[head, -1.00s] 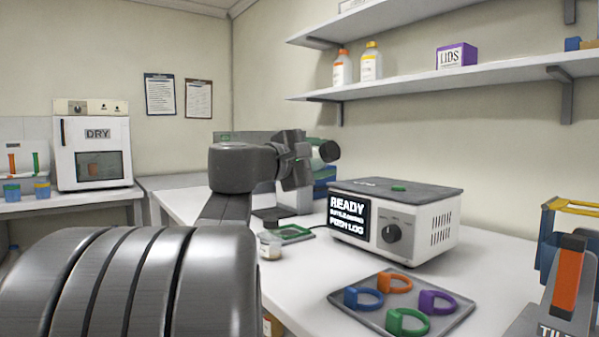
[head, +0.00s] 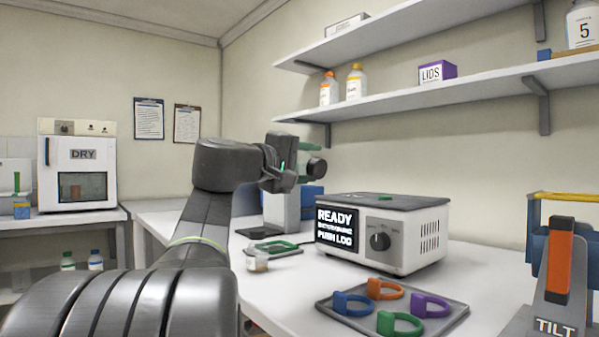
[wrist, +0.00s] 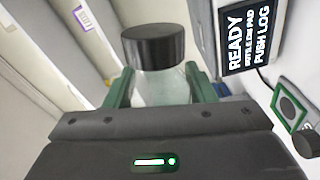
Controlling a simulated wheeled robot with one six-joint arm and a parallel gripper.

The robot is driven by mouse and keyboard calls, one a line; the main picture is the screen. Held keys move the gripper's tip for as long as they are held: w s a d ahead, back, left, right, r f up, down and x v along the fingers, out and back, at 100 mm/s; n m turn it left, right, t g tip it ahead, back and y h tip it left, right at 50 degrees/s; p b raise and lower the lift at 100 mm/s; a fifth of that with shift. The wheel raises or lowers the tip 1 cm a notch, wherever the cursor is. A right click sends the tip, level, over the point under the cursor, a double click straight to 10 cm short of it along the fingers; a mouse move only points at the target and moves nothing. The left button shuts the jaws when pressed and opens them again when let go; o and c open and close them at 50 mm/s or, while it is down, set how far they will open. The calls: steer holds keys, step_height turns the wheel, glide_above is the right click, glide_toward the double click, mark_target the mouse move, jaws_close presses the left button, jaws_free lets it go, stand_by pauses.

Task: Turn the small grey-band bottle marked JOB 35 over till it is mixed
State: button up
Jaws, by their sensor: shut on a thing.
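My gripper (head: 299,165) is raised above the bench at the left of the white machine. Its green fingers are shut on a small bottle with a dark cap (head: 317,168). In the wrist view the clear bottle (wrist: 165,88) sits between the fingers (wrist: 160,92), its dark cap beyond them. In the head view the cap points to the right, so the bottle looks tipped on its side. Its grey band and job mark cannot be read; the fingers and gripper body hide part of it.
The white machine (head: 410,240) reads READY. A small jar (head: 257,262) stands by a green-ringed pad (head: 275,247). A tray (head: 455,318) of coloured rings lies in front, with a TILT stand (head: 556,300) at right. Shelves (head: 400,100) hang above.

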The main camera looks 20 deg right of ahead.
steer(key=shift+f+m+b, duration=0.25)
steer(key=shift+m+b, duration=0.35)
steer(key=shift+b, duration=0.25)
steer(key=m+b, duration=0.2)
steer(key=m, duration=0.1)
steer(key=shift+f+b, duration=0.15)
steer(key=shift+b, duration=0.25)
steer(key=m, duration=0.1)
steer(key=r+m, duration=0.1)
steer(key=shift+m, duration=0.4)
steer(key=shift+f, duration=0.1)
steer(key=shift+p, duration=0.4)
steer(key=n+p, duration=0.1)
steer(key=r+n+p, duration=0.1)
steer(key=n, duration=0.1)
steer(key=shift+p, duration=0.35)
steer(key=n+p, duration=0.2)
steer(key=shift+f+n, duration=0.15)
steer(key=shift+n, duration=0.25)
steer(key=shift+f+n, duration=0.35)
steer(key=shift+n, duration=0.25)
